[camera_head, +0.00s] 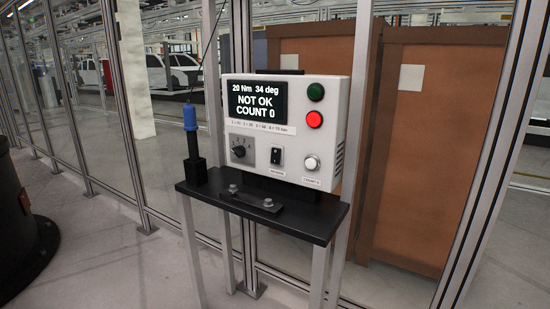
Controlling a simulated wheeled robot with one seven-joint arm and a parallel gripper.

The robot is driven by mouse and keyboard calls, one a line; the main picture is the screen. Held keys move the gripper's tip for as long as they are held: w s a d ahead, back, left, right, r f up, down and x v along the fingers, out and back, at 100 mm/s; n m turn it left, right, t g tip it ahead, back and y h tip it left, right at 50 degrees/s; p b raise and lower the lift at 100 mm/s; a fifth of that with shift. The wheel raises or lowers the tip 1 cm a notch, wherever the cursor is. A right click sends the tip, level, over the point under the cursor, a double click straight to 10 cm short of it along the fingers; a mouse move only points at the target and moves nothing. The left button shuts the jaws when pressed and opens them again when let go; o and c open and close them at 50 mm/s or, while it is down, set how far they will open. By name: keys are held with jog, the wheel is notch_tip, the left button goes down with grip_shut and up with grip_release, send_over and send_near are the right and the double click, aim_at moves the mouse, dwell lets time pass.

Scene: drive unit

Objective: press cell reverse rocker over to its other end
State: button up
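The reverse rocker (276,156) is a small black switch on the lower middle of the white control box's front, with a small label under it. Which end of it is pressed in is too small to tell. The control box (258,141) stands at the back of a black shelf (320,219). Its screen (257,101) reads "20 Nm 34 deg NOT OK COUNT 0". A rotary knob (240,149) is left of the rocker and a round white button (311,162) is right of it. My gripper is not in view.
A blue-topped tool (190,118) stands in a black holder at the shelf's left. A bolted bracket (250,200) lies on the shelf front. A green lamp (316,92) and lit red lamp (314,119) are upper right on the box. Glass fencing stands behind; a dark round body (22,240) is at left.

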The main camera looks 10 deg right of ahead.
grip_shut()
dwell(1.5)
